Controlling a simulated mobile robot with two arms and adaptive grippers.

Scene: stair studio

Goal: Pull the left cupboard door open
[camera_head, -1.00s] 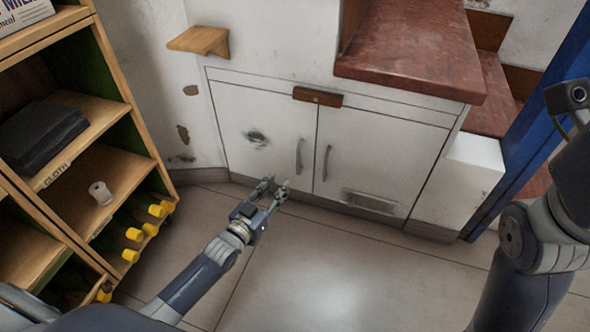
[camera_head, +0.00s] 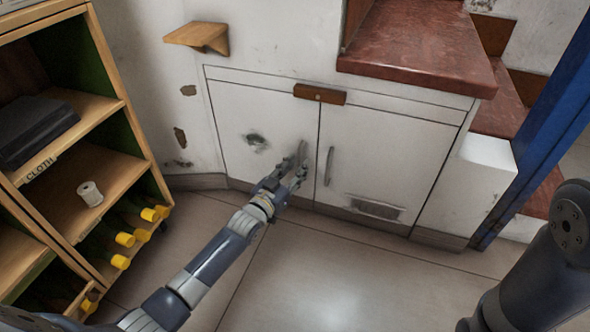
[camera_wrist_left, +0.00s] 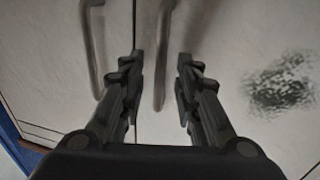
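The left cupboard door (camera_head: 240,115) is white with a dark smudge and looks closed. Its vertical metal handle (camera_head: 302,148) is partly hidden behind my left gripper (camera_head: 296,168). In the left wrist view, my left gripper (camera_wrist_left: 161,62) is open, and the left door's handle (camera_wrist_left: 164,45) shows between its two fingers. I cannot tell whether the fingers touch it. The right door (camera_head: 380,155) also looks closed; its handle (camera_head: 329,166) stands just right of the gripper. My right arm shows at the right edge, but its gripper is out of view.
A wooden shelf unit (camera_head: 118,92) with yellow-capped bottles stands at the left. A small wooden wall shelf (camera_head: 197,36) is above the left door. The tiled floor (camera_head: 330,265) in front is clear.

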